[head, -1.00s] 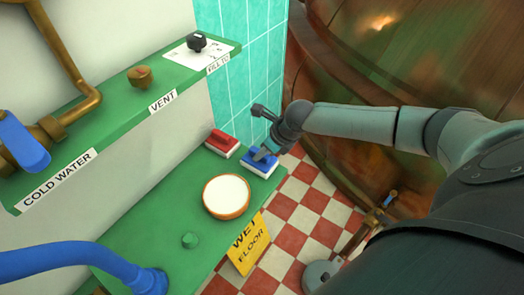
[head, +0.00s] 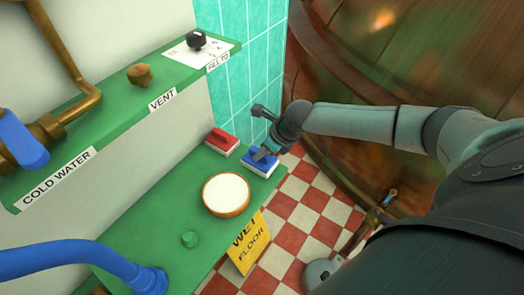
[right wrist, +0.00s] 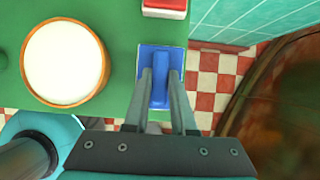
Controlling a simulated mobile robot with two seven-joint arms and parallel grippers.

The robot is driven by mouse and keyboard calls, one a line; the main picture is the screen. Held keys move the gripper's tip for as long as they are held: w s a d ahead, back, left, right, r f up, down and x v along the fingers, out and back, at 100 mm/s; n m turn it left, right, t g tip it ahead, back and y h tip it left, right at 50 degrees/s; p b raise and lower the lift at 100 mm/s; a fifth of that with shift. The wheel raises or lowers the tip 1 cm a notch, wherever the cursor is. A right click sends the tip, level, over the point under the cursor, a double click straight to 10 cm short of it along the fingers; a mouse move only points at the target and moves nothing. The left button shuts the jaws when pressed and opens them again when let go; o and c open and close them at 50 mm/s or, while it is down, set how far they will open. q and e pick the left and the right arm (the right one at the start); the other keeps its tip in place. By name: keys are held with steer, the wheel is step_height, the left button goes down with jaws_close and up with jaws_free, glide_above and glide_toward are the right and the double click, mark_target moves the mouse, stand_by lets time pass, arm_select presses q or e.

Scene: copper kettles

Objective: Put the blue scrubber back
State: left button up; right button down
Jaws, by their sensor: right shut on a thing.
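The blue scrubber (head: 258,162) sits on the green counter near its right corner, with its white underside down. It also shows in the right wrist view (right wrist: 173,56). My right gripper (head: 272,148) reaches in from the right above it. In the right wrist view my right gripper (right wrist: 160,78) has its two fingers on either side of the scrubber's raised blue handle, shut on it. My left gripper is not in view.
A red scrubber (head: 221,140) stands just beside the blue one. A round bowl with white contents (head: 226,194) and a small green knob (head: 190,239) are on the green counter (head: 150,225). A teal tiled wall (head: 245,70) rises behind.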

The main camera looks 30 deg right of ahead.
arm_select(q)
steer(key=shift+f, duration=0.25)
arm_select(e)
steer(key=shift+f, duration=0.35)
steer(key=c, duration=0.7)
jaws_free()
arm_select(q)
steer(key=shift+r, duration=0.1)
arm_select(e)
steer(key=shift+o, duration=0.2)
steer(key=shift+s+d+r, duration=0.1)
steer(key=shift+s+r, duration=0.05)
steer(key=shift+r, duration=0.15)
steer(key=p+v, duration=0.1)
steer(key=v, duration=0.2)
steer(key=shift+r, duration=0.15)
arm_select(q)
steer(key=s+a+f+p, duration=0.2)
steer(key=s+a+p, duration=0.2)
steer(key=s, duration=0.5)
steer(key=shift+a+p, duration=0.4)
steer(key=shift+p, duration=0.1)
arm_select(e)
steer(key=v, duration=1.1)
